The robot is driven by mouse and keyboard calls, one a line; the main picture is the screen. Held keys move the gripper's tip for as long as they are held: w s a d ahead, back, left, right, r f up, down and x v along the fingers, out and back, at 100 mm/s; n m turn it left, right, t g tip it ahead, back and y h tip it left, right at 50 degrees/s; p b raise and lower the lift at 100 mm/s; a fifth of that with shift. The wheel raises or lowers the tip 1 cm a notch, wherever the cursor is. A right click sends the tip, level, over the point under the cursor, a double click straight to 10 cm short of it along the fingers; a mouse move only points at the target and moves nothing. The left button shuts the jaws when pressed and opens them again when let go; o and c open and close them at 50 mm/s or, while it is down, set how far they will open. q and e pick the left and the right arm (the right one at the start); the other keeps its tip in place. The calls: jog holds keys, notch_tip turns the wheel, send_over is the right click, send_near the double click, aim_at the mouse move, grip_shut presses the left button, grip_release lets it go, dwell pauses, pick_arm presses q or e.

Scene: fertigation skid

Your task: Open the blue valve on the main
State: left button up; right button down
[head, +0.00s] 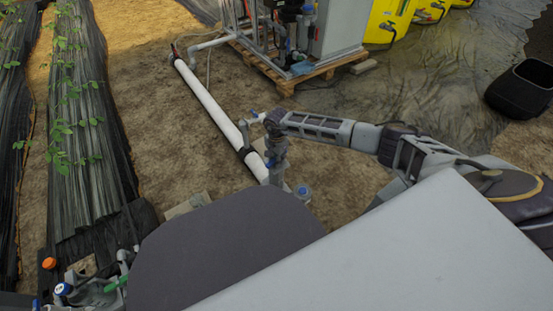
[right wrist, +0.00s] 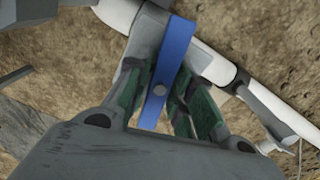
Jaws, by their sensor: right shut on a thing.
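The blue valve handle (right wrist: 170,65) is a flat blue bar with a round pin on it in the right wrist view. It lies at a steep angle across the line of the white main pipe (right wrist: 215,62), over a grey fitting. My right gripper (right wrist: 165,100) is shut on this handle, with green finger pads on either side of it. In the head view my right gripper (head: 272,160) points down at the near part of the white main (head: 205,97), and the handle is largely hidden there. I do not make out my left gripper.
A skid on a wooden pallet (head: 300,75) stands behind the main, with yellow containers (head: 390,20) beside it. A black bin (head: 522,88) is at the right. Plant rows under dark sheeting (head: 90,150) run along the left. Bare soil lies between.

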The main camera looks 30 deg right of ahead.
jog(key=n, duration=0.3)
jog(key=shift+n, duration=4.8)
jog(key=c, duration=2.2)
grip_release()
jog(key=shift+n, duration=2.1)
jog(key=o, duration=1)
jog(key=shift+o, duration=0.2)
